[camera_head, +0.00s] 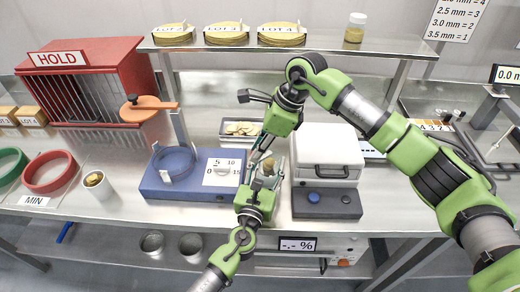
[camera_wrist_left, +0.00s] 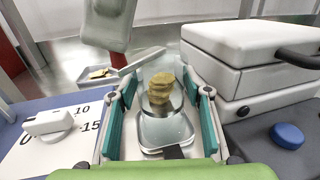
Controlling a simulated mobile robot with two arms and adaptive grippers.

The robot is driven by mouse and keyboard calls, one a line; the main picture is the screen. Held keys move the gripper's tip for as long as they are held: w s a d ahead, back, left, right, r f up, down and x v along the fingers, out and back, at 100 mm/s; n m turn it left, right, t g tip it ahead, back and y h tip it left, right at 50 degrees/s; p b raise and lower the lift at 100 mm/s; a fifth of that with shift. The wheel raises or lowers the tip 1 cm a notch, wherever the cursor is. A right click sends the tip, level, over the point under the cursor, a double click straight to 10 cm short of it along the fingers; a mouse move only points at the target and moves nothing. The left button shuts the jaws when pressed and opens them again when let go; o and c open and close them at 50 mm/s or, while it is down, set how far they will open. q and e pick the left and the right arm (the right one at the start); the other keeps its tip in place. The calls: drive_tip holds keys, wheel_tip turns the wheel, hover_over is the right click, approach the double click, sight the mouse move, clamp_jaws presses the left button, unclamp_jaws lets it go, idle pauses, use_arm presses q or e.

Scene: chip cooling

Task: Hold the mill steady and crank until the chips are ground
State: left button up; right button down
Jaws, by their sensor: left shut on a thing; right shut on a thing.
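The mill (camera_wrist_left: 168,130) stands between the teal pads of my left gripper (camera_wrist_left: 160,110), with a stack of round golden chips (camera_wrist_left: 160,88) visible in its upper part. In the head view the chips (camera_head: 268,165) show small between the grippers. My left gripper (camera_head: 262,178) is shut on the mill from the front. A flat metal crank arm (camera_wrist_left: 138,61) reaches left above the mill. My right gripper (camera_head: 261,148) comes down from above and is shut on the crank's end; its fingers largely hide the handle in the head view.
A blue device with a dial (camera_head: 217,172) lies left of the mill. A white lidded box (camera_head: 327,150) on a dark base with a blue button stands close on the right. A tray of chips (camera_head: 240,129) lies behind. A white cup (camera_head: 98,184) stands farther left.

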drive_tip(key=m, duration=0.1)
drive_tip(key=w+a+m+t, duration=0.1)
drive_tip(key=m, duration=0.1)
drive_tip(key=shift+w+m, duration=0.1)
drive_tip(key=shift+m, duration=0.2)
drive_tip(key=w+d+m+h, duration=0.2)
drive_tip(key=w+m+h, duration=0.1)
drive_tip(key=m, duration=1)
drive_tip(key=w+d+m+h, duration=0.3)
drive_tip(key=m+h, duration=0.2)
drive_tip(key=m, duration=0.9)
drive_tip(key=shift+w+d+m+h, duration=0.2)
drive_tip(key=shift+m+h, duration=0.1)
drive_tip(key=shift+h, duration=0.1)
drive_tip(key=c, duration=1.9)
unclamp_jaws()
